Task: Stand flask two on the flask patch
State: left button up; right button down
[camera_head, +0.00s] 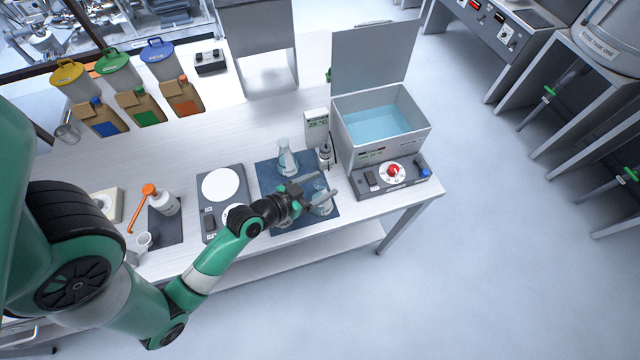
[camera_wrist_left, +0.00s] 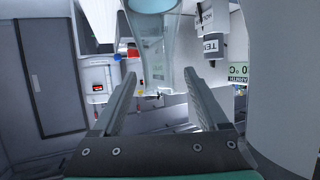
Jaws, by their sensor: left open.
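A dark blue mat (camera_head: 265,178), which looks like the flask patch, lies on the bench in the head view. A clear conical flask (camera_head: 287,160) stands upright on its back part. A second flask (camera_head: 322,207) is at its front right, partly behind my left gripper. A third glass shape (camera_head: 284,223) shows at the front edge, mostly hidden by the gripper. Labels are too small to tell which is flask two. My left gripper (camera_head: 323,186) is open, its fingers at the second flask's upper part. In the left wrist view, clear glass (camera_wrist_left: 156,55) shows between and beyond the open fingers (camera_wrist_left: 160,77). My right gripper is out of view.
A small dark bottle-like probe (camera_head: 325,155) and a temperature display (camera_head: 316,124) stand close behind the gripper. An open water bath (camera_head: 384,122) is to the right, with a red-knobbed control panel (camera_head: 393,172). A balance-like plate unit (camera_head: 221,186) is left of the mat.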

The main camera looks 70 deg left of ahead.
pick_arm(q)
jog(key=shift+r, duration=0.2)
jog(key=b+v, duration=0.1)
jog(key=v, duration=1.1)
jog(key=shift+w, duration=0.1)
